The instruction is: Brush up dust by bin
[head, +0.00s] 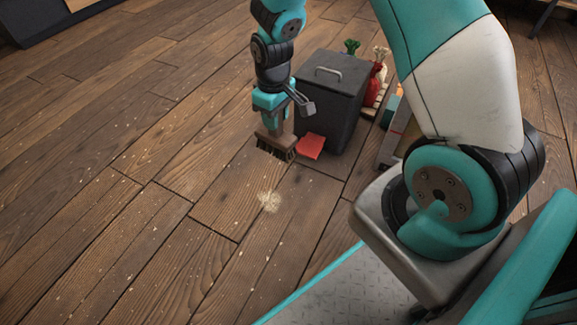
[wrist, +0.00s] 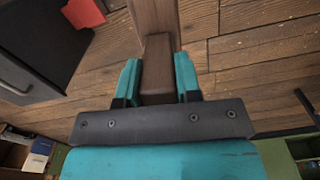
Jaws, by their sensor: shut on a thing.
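My gripper (head: 273,103) is shut on the wooden handle of a brush (head: 276,144). In the head view the brush hangs upright with its dark bristles down, at or just above the floor. The handle (wrist: 157,75) also shows between the two teal fingers in the wrist view. A pale heap of dust (head: 269,201) lies on the floor in front of the brush, apart from it. The dark grey bin (head: 331,97) with a lid handle stands right behind and to the right of the brush. A red dustpan-like piece (head: 310,146) lies against the bin's front.
Light specks are scattered over the plank floor (head: 110,215), mostly left of the heap. Sacks (head: 376,80) with tied tops stand on a pallet behind the bin. The floor to the left is open.

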